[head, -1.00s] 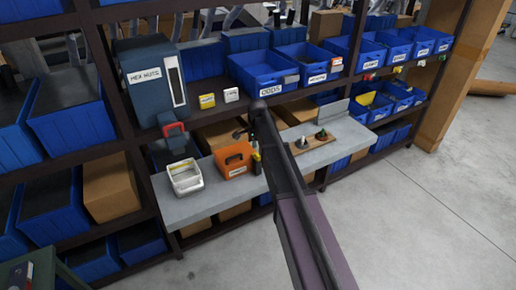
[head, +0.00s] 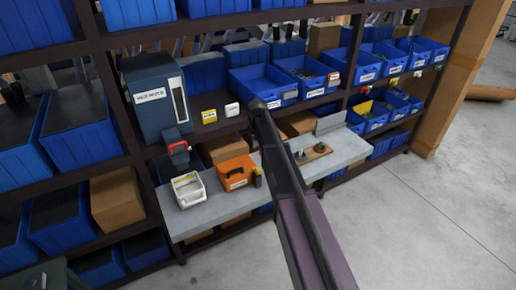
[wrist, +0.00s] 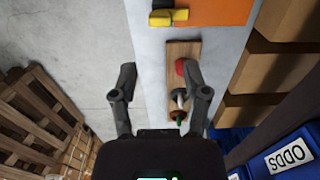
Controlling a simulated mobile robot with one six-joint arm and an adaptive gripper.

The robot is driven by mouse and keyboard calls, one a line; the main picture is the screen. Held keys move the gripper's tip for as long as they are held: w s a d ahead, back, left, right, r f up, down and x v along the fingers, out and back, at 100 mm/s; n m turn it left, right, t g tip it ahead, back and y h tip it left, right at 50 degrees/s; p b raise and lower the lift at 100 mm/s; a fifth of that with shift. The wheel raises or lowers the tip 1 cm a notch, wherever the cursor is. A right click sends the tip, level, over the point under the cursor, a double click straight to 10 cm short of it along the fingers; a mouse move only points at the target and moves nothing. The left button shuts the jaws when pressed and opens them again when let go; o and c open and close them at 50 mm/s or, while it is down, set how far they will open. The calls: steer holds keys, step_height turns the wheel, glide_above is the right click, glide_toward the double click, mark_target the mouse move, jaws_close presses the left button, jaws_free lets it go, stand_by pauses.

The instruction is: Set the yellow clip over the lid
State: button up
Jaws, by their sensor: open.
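A small yellow-and-black piece (wrist: 172,16), which looks like the yellow clip, lies beside the orange box (wrist: 215,10) in the wrist view. In the head view the piece (head: 257,177) is at the right end of the orange box (head: 236,172), on the grey shelf board. The box has a dark handle and a white label; I cannot tell whether its top is the lid. My gripper (wrist: 160,80) is open and empty, above the front edge of the grey board. In the head view my arm hides the gripper.
A wooden board (wrist: 180,50) with a red piece and a green-tipped piece lies on the grey shelf board. A white basket (head: 188,190) stands left of the orange box. Blue bins (head: 262,85) fill the shelves behind. The floor in front is clear at the right.

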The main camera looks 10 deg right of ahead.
steer(key=s+f+n+b, duration=0.4)
steer(key=s, duration=0.6)
steer(key=s+f+n+b, duration=0.4)
steer(key=s+n, duration=0.1)
steer(key=s, duration=0.5)
steer(key=s+f+n+b, duration=0.4)
steer(key=s+n, duration=0.1)
steer(key=s, duration=0.5)
steer(key=shift+d+f+b, duration=0.15)
steer(key=shift+b, duration=0.25)
steer(key=shift+s+a, duration=0.15)
steer(key=shift+a, duration=0.05)
stand_by(1.2)
